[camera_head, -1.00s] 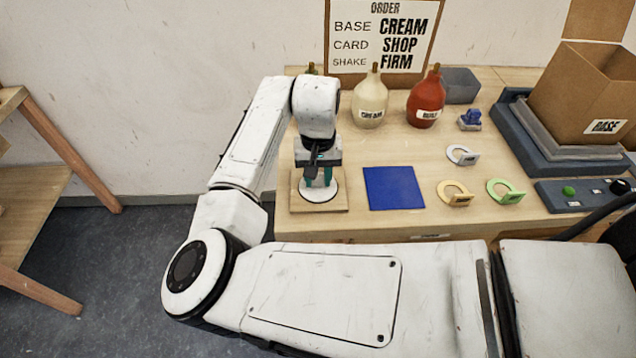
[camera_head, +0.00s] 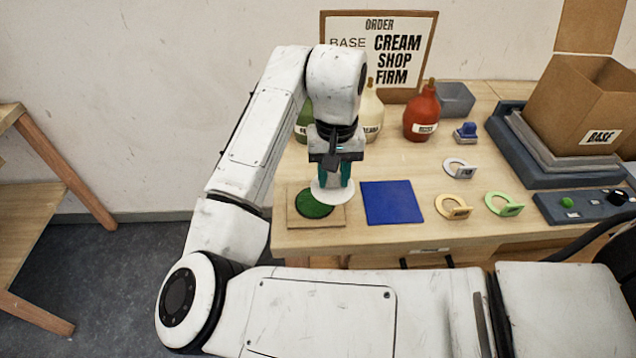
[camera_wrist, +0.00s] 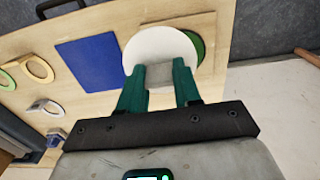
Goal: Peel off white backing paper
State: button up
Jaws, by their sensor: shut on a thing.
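The white backing paper (camera_head: 331,190) is a round white disc. My gripper (camera_head: 332,184) has its teal fingers shut on it and holds it above the wooden board (camera_head: 296,218). In the wrist view the backing paper (camera_wrist: 160,46) shows between and beyond the fingertips of my gripper (camera_wrist: 156,78), with a grey piece at the tips. A green disc (camera_head: 314,206) lies on the board, partly covered by the paper. The green disc also shows as a crescent in the wrist view (camera_wrist: 196,46).
A blue square (camera_head: 393,203) lies right of the board. Yellow (camera_head: 453,207), green (camera_head: 504,204) and white (camera_head: 459,169) ring tags lie further right. A red bottle (camera_head: 422,115) and a cream bottle (camera_head: 372,112) stand behind. A cardboard box (camera_head: 582,100) stands at the right.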

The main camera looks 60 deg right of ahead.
jog(key=s+a+r+p, duration=0.1)
jog(key=s+r+p, duration=0.6)
jog(key=s+r, duration=0.2)
jog(key=shift+r, duration=0.55)
dwell(1.1)
jog(key=shift+a, duration=0.1)
